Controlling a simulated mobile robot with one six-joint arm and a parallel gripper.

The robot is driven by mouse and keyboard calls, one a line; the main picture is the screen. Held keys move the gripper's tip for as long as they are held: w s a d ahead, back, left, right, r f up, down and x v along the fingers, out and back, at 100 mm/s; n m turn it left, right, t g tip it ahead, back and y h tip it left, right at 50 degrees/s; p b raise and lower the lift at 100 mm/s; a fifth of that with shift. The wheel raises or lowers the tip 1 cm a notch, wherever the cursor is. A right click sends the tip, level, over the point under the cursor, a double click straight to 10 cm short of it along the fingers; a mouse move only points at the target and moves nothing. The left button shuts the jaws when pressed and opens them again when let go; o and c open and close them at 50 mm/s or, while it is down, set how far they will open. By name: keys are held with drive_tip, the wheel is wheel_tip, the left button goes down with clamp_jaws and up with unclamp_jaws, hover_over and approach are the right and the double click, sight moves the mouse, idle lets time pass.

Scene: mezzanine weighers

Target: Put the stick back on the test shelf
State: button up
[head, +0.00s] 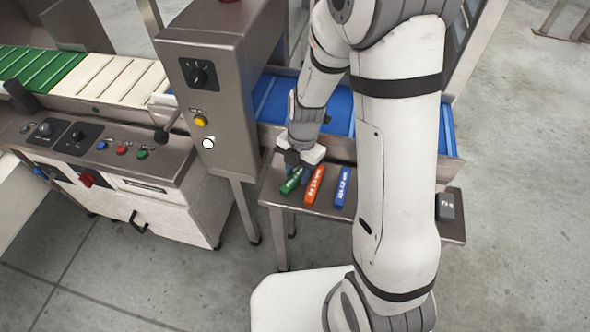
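The test shelf (280,197) is a narrow grey metal ledge below the blue conveyor. Three sticks show at its left part: a green one (291,183), an orange-red one (314,186) and a blue one (342,188). The orange and blue sticks lie roughly side by side. The green stick is tilted, with its upper end at my gripper (294,168). My gripper is over the left part of the shelf, pointing down. Its fingers are small and partly hidden, so I cannot tell if they are shut on the green stick, or if the stick touches the shelf.
A dark grey block (445,207) sits at the shelf's right end. The blue conveyor belt (340,112) runs behind the shelf. A metal control cabinet (222,85) with a knob and yellow button stands left of it. My arm hides the shelf's middle. Open floor lies in front and right.

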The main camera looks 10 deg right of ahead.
wheel_tip(320, 180, up, 11)
drive_tip(key=w+d+p, duration=0.1)
drive_tip(key=s+d+r+m+t, duration=0.1)
drive_tip(key=s+d+r+m, duration=0.3)
drive_tip(key=m, duration=0.9)
drive_tip(key=s+d+r+m+t+h, duration=0.1)
drive_tip(key=s+r+m, duration=0.5)
drive_tip(key=m, duration=0.8)
drive_tip(key=s+d+t, duration=0.1)
drive_tip(key=s+d, duration=0.1)
drive_tip(key=shift+d+r+m+t, duration=0.15)
drive_tip(key=shift+d+m+t, duration=0.15)
drive_tip(key=shift+d, duration=0.1)
drive_tip(key=shift+s, duration=0.1)
wheel_tip(320, 180, up, 7)
drive_tip(key=p, duration=0.6)
drive_tip(key=shift+s+p, duration=0.35)
